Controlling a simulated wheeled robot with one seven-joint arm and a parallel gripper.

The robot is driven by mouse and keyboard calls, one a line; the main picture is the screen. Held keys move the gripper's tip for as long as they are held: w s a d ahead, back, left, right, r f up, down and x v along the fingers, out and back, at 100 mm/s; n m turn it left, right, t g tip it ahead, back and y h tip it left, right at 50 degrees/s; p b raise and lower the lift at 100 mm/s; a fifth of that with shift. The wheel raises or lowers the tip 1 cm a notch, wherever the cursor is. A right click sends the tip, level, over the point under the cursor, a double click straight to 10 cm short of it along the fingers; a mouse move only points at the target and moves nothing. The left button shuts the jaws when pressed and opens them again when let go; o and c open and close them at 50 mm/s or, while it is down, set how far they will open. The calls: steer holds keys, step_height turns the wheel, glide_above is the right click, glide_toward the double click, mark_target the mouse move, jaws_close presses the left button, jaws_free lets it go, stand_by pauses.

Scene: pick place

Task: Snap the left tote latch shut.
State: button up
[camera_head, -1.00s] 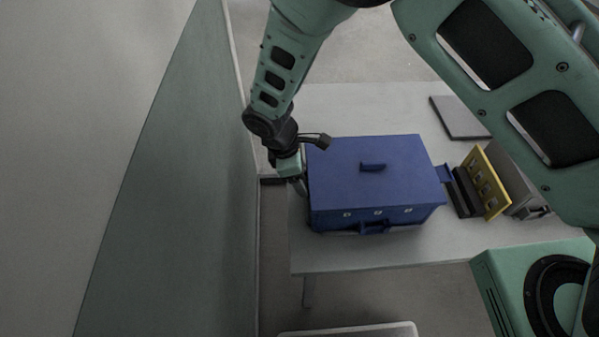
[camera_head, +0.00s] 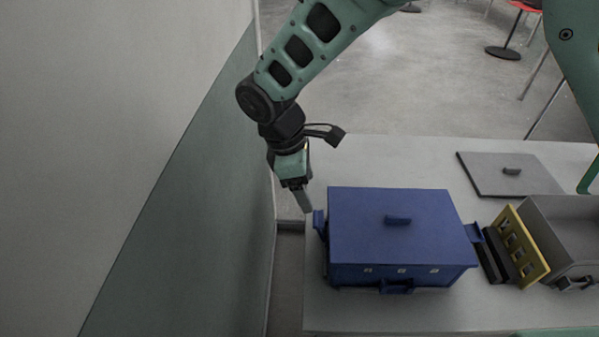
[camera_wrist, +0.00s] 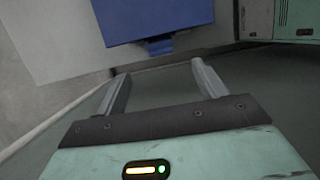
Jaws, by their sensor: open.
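A similar right latch (camera_head: 473,233) sticks out on the other side. My gripper (camera_head: 304,202) is just left of and above the left latch, apart from it. In the wrist view my gripper (camera_wrist: 158,72) is open and empty, with the latch beyond the fingertips.
A wall (camera_head: 235,190) runs close along the left. Right of the tote are black blocks (camera_head: 492,260), a yellow slotted panel (camera_head: 520,247) and a grey open box (camera_head: 565,235). A grey lid (camera_head: 508,174) lies behind. The table (camera_head: 400,160) is bare behind the tote.

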mark_target(322, 226)
steer(key=shift+v, duration=2.2)
steer(key=shift+c, duration=1.2)
steer(key=shift+h, duration=0.6)
steer(key=a+f+b, duration=0.2)
steer(key=f, duration=0.1)
steer(key=a+f+b, duration=0.1)
steer(key=shift+w+f, duration=0.15)
steer(key=shift+f, duration=0.15)
jaws_close()
steer(key=p+x, duration=0.2)
steer(key=x, duration=0.7)
steer(key=shift+f, duration=0.35)
steer(key=shift+d, duration=0.1)
